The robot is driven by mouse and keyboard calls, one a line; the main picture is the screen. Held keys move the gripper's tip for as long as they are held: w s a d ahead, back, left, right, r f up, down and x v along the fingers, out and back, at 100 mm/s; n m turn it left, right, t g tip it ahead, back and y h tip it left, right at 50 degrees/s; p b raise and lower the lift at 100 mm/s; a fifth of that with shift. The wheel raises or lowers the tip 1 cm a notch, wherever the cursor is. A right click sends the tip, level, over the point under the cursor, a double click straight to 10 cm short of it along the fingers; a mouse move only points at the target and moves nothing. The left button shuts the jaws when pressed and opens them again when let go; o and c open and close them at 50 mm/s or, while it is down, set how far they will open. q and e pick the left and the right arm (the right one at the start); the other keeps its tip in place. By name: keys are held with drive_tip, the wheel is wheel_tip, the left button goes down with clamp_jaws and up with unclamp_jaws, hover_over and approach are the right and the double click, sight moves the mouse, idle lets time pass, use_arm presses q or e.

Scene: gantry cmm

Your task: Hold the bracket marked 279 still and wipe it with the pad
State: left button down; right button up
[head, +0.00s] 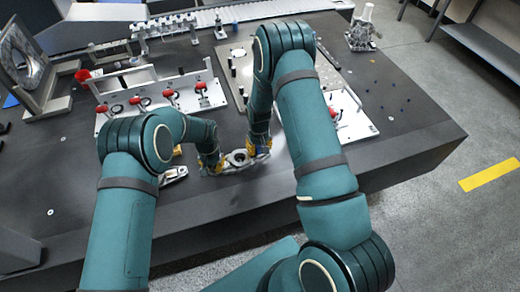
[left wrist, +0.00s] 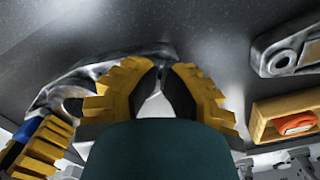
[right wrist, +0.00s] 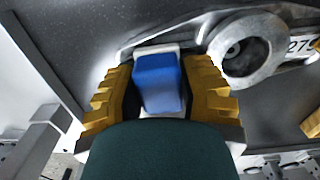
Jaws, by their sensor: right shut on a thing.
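The grey metal bracket (head: 238,158) lies on the dark table between my two grippers. Its round boss (right wrist: 240,48) and the label 279 (right wrist: 302,45) show in the right wrist view. My right gripper (head: 259,148) is shut on a blue pad with a white layer (right wrist: 158,82), held close over the bracket beside the boss. Whether the pad touches it is unclear. My left gripper (head: 212,165) is at the bracket's left end, its yellow fingers (left wrist: 162,82) close together around a narrow part. Whether they clamp it is unclear.
Another metal part (head: 174,175) lies left of my left gripper. A wooden block-like holder with an orange item (left wrist: 292,122) shows in the left wrist view. Fixture plates with red-knobbed clamps (head: 165,98) stand behind. The front table edge is clear.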

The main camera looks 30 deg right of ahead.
use_arm(q)
drive_tip(key=shift+s+f, duration=0.1)
drive_tip(key=shift+f, duration=0.05)
use_arm(e)
drive_tip(key=shift+w+d, duration=0.1)
drive_tip(key=shift+w, duration=0.55)
drive_tip(key=shift+s, duration=0.1)
drive_tip(key=shift+s+a+f, duration=0.15)
drive_tip(key=shift+s+a, duration=0.05)
drive_tip(key=shift+s, duration=0.75)
drive_tip(key=shift+s+a, duration=0.15)
drive_tip(key=shift+s, duration=0.75)
drive_tip(key=shift+w, duration=1)
